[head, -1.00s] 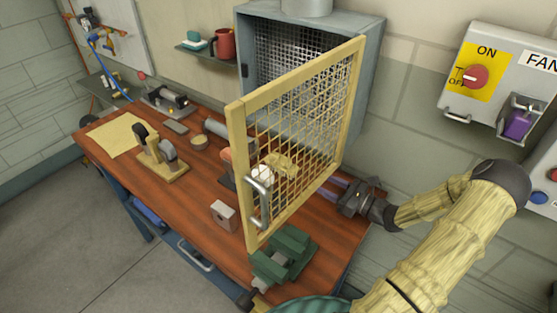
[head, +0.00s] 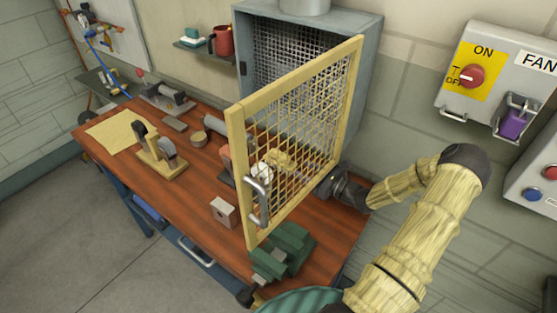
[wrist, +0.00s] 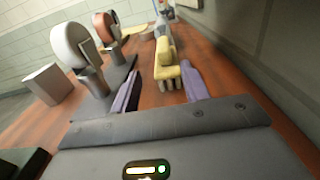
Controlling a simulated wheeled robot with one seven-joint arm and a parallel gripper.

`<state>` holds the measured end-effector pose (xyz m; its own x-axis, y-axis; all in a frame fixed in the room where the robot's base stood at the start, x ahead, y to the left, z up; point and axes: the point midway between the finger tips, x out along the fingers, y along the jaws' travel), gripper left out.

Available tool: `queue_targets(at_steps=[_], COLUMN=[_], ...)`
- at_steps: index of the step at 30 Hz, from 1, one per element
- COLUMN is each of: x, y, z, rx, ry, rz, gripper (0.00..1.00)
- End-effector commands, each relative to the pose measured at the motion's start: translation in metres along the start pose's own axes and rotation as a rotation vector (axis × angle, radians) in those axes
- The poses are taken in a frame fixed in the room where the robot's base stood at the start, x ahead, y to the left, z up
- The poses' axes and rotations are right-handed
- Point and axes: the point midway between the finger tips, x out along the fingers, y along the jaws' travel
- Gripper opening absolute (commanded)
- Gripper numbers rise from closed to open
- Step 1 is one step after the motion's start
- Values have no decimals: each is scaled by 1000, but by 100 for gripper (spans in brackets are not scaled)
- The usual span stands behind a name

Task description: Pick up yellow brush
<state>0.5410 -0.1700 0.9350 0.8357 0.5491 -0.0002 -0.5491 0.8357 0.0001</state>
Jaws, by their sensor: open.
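The yellow brush (head: 281,160) lies on the wooden workbench, seen through the mesh door in the head view. In the wrist view the yellow brush (wrist: 167,70) lies straight ahead, its near end at the gap between my fingertips. My gripper (wrist: 160,70) is open, with one purple finger on each side of the brush's near end. A gap shows between the brush and the left finger; the right finger is very close, and I cannot tell if it touches. In the head view my gripper (head: 312,183) is partly hidden behind the door.
The open yellow mesh door (head: 300,130) of the grey cabinet (head: 372,60) stands between the head camera and the brush. Polishing wheels on posts (wrist: 75,48) and a pale block (wrist: 45,85) stand left. A green vise (head: 285,250) is at the front. The wall is close on the right.

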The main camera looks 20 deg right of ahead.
Motion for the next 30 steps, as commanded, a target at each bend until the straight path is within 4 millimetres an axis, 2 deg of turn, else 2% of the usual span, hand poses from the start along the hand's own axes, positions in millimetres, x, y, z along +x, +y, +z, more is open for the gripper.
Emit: queue_targets(at_steps=[3, 8, 21, 30], x=[22, 45, 54, 93], y=[0, 1, 2, -3], z=[2, 1, 1, 4], rx=[1, 0, 0, 1], ry=[-2, 0, -1, 0], rz=[1, 3, 6, 6], gripper=[45, 45, 45, 45])
